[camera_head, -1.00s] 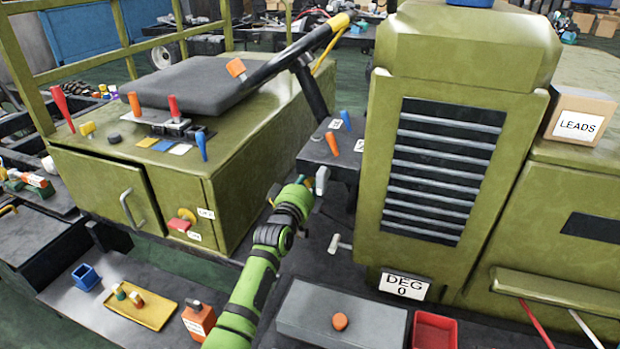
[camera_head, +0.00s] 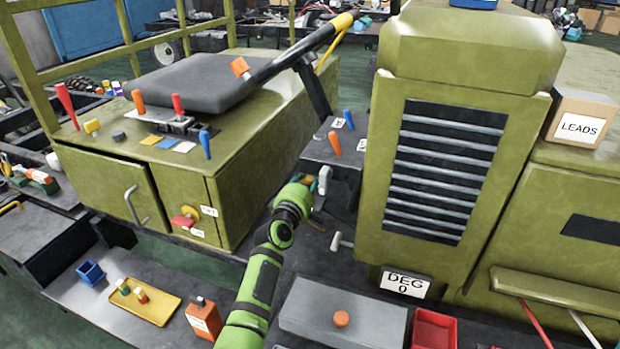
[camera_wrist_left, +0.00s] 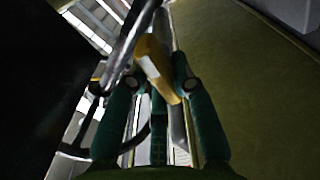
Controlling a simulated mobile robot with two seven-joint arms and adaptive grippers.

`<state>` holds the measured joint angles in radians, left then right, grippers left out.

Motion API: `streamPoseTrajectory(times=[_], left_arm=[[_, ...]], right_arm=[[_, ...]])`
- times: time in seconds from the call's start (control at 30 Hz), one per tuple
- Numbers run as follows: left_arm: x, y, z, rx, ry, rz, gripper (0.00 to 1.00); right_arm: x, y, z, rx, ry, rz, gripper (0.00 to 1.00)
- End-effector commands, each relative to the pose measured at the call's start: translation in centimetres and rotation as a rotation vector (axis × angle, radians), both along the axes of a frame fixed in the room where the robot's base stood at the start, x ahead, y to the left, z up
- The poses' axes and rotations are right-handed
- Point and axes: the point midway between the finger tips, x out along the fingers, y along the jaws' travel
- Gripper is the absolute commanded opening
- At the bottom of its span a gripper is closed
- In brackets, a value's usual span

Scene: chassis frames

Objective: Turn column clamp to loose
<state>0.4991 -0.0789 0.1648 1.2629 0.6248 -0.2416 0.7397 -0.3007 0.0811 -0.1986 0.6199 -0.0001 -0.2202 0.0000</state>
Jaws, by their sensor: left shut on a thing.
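The steering column (camera_head: 315,90) is a black post with a tilted black bar and a yellow end, rising behind the dark box with the lever markings. A short grey lever (camera_head: 324,180) stands at the side of that box, just beside my left gripper (camera_head: 311,183). In the left wrist view my left gripper (camera_wrist_left: 155,88) is closed around a yellow piece (camera_wrist_left: 152,62) with a pale patch, which may be the clamp handle. The clamp's label is not readable. My green left arm hides part of the floor there. My right gripper is not in view.
The olive grille housing (camera_head: 445,165) stands right of the gripper, with a small grey T-handle (camera_head: 341,242) below its left side. The olive seat cabinet (camera_head: 255,170) stands to the left. A grey box (camera_head: 345,310) and a red tray (camera_head: 436,330) lie in front.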

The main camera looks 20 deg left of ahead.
Motion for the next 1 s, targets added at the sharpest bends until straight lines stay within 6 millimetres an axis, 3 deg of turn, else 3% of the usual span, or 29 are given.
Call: streamPoseTrajectory(times=[0.73, 0.77, 0.8, 1.0], left_arm=[[0.00, -0.04, -0.13, -0.094, 0.005, -0.002, 0.00], [0.00, -0.05, -0.13, -0.094, 0.005, -0.002, 0.33], [0.00, -0.05, -0.13, -0.093, 0.005, -0.002, 0.49], [0.00, 0.00, -0.10, -0.090, 0.004, -0.001, 0.49]], right_arm=[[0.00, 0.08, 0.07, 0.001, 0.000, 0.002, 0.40], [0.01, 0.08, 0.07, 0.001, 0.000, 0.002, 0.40], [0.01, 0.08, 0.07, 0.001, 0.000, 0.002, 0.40], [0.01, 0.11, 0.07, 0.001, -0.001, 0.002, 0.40]])
